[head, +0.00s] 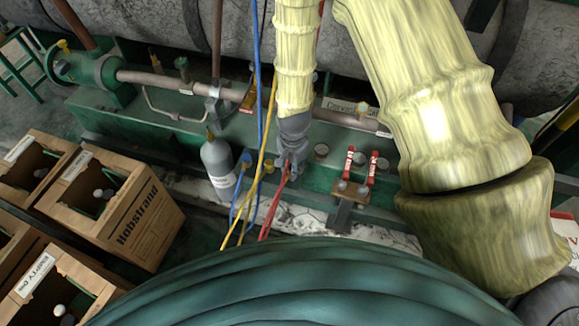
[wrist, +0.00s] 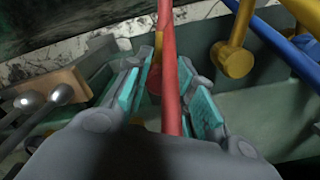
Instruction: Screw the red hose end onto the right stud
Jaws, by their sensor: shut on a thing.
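The red hose (head: 274,206) rises to my gripper (head: 286,168). In the wrist view the red hose (wrist: 168,50) runs between the two teal-padded fingers of my gripper (wrist: 165,85), which is shut on its red end (wrist: 155,78). Two short metal studs stand on a brown bracket below the red-handled valves, to the right of my gripper in the head view; the right stud (head: 363,189) is empty. In the wrist view two round-headed studs (wrist: 62,94) show at the left, apart from the hose end. The tip of the hose end is partly hidden by the fingers.
A yellow hose end (wrist: 230,60) and blue hose (wrist: 285,48) are close beside my gripper. Two red valve handles (head: 349,160) stand above the bracket (head: 344,196). A grey cylinder (head: 218,165) and cardboard boxes (head: 130,215) are at the left.

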